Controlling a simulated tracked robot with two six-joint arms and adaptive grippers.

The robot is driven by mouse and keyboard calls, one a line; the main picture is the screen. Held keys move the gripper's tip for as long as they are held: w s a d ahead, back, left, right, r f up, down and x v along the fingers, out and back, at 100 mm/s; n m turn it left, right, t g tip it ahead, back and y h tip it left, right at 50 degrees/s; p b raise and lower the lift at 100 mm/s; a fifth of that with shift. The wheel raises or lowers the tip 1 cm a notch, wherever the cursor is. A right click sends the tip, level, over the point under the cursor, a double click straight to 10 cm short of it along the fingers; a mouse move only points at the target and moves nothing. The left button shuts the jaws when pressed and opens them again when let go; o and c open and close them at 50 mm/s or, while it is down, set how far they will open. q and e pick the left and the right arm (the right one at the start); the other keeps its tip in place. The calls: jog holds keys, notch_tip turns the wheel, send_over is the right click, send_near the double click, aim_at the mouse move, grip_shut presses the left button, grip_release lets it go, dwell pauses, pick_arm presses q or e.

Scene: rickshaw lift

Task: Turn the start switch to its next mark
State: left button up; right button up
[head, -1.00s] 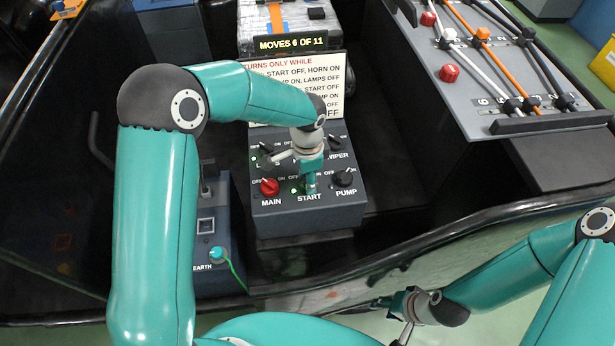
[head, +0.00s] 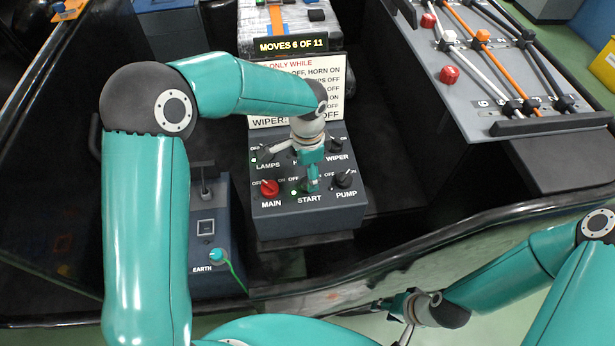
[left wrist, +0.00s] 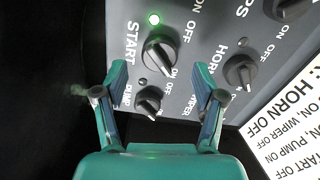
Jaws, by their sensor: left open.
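The start switch is a black knob on the grey switch box (head: 275,222). In the left wrist view the start switch (left wrist: 157,54) stands just beyond my fingertips, between their lines, with a lit green lamp beside it. Which mark its pointer is at I cannot tell. My left gripper (left wrist: 160,72) is open and empty, its two fingers apart. In the head view my left gripper (head: 313,186) points down over the START place and hides most of the knob. My right gripper (head: 388,312) is low, outside the dark tub edge; its finger opening is unclear.
Close by are the red MAIN knob (head: 269,187), the PUMP knob (head: 345,179), the WIPER knob (head: 336,145) and the LAMPS knob (head: 264,153). A display (head: 290,45) reads MOVES 6 OF 11. A rule sign (head: 334,90) stands behind, partly covered by my arm.

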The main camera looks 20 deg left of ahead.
aim_at(307, 179)
pick_arm(q)
notch_tip(307, 179, up, 8)
jog(key=shift+r, duration=0.25)
